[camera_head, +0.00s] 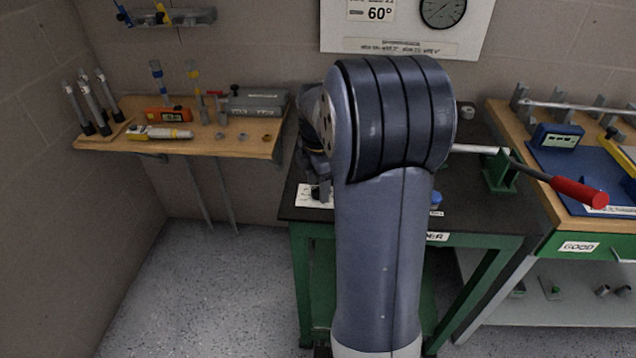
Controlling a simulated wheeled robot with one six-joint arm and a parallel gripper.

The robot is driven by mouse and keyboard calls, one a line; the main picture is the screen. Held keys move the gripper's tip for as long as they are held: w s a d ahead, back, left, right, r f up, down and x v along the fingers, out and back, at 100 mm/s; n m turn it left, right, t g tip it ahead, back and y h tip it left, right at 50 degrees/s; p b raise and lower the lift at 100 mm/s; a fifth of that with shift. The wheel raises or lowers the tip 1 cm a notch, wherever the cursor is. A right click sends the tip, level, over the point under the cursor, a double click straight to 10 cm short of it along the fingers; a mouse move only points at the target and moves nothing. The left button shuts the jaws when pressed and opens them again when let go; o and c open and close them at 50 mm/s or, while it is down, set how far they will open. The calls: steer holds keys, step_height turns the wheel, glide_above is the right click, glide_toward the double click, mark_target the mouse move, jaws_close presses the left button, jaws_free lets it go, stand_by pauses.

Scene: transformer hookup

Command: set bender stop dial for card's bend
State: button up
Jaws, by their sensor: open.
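The card (379,14) on the wall board reads 60° in its visible part; its top is cut off. The bender stands on the dark-topped green table (308,228). Its red-handled lever (578,192) sticks out to the right past a green block (501,172). My arm covers the middle of the bender, and I cannot make out the stop dial. A small blue part (436,199) shows just right of my arm. My gripper is hidden behind my arm, over the table.
A wooden shelf (210,145) with tools and fittings is at the left. A wooden-topped bench (545,205) with a blue mat, a blue meter (557,136) and a GOOD label (578,246) is at the right. A round gauge (443,10) is on the wall board. The floor at the left is clear.

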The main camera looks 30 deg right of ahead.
steer(key=shift+c, duration=0.2)
steer(key=c, duration=0.9)
steer(key=shift+r, duration=0.1)
